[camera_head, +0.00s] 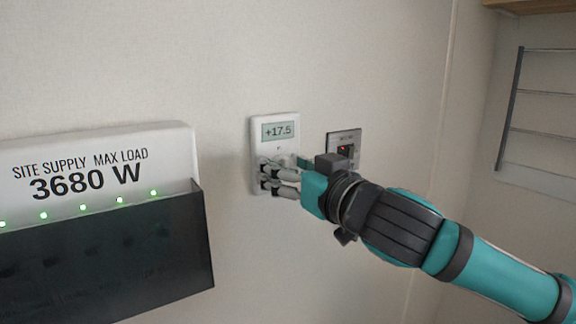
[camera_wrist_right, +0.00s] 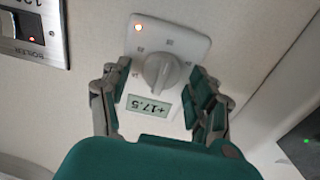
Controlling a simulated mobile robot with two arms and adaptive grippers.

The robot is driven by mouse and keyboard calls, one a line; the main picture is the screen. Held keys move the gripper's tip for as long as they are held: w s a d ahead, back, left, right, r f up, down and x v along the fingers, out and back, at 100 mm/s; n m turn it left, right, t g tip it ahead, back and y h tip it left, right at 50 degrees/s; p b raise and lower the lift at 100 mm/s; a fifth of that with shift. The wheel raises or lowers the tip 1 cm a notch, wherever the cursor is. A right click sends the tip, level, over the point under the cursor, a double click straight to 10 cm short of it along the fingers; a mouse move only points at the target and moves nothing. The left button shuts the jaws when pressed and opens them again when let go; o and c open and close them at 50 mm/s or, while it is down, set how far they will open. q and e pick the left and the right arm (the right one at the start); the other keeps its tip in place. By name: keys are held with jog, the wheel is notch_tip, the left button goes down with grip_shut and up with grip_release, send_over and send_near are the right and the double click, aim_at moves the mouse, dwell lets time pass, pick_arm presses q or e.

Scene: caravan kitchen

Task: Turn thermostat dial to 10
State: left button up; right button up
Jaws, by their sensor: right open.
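The white thermostat (camera_head: 290,152) is on the wall in the middle of the head view, and its display (camera_head: 278,131) reads +17.5. In the wrist view the thermostat (camera_wrist_right: 180,40) appears upside down, with its round grey dial (camera_wrist_right: 160,70) showing a raised grip bar. My right gripper (camera_head: 268,175) is at the thermostat's lower half and hides the dial in the head view. In the wrist view its fingers (camera_wrist_right: 160,78) are open, one on each side of the dial, with a visible gap to it. My left gripper is out of view.
A small switch panel (camera_head: 345,137) with a red light is just right of the thermostat; it shows in the wrist view as a metal boiler plate (camera_wrist_right: 35,35). A white supply sign (camera_head: 90,150) and dark box (camera_head: 110,255) are at left. A wire rack (camera_head: 540,90) is at right.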

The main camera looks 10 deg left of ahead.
jog(key=c, duration=1.1)
